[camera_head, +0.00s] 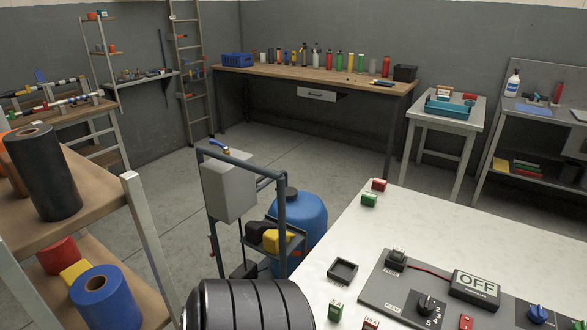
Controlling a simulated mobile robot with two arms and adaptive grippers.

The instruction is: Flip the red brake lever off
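I cannot make out a red brake lever in this view. A grey control panel (395,292) lies on the white table at the lower right. It carries a black rotary selector (428,306), a small black switch (396,259), a blue knob (537,314) and a box reading OFF (476,283). Small red pieces sit at the panel's front edge, partly cut off by the frame. Neither of my grippers is in view.
A black ribbed cylinder (250,305) is at the bottom centre. Behind it stands a metal cart (228,186) beside a blue tank (304,215). A wooden shelf (92,210) with rolls is at left. The white table (420,222) fills the lower right. Open floor lies behind.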

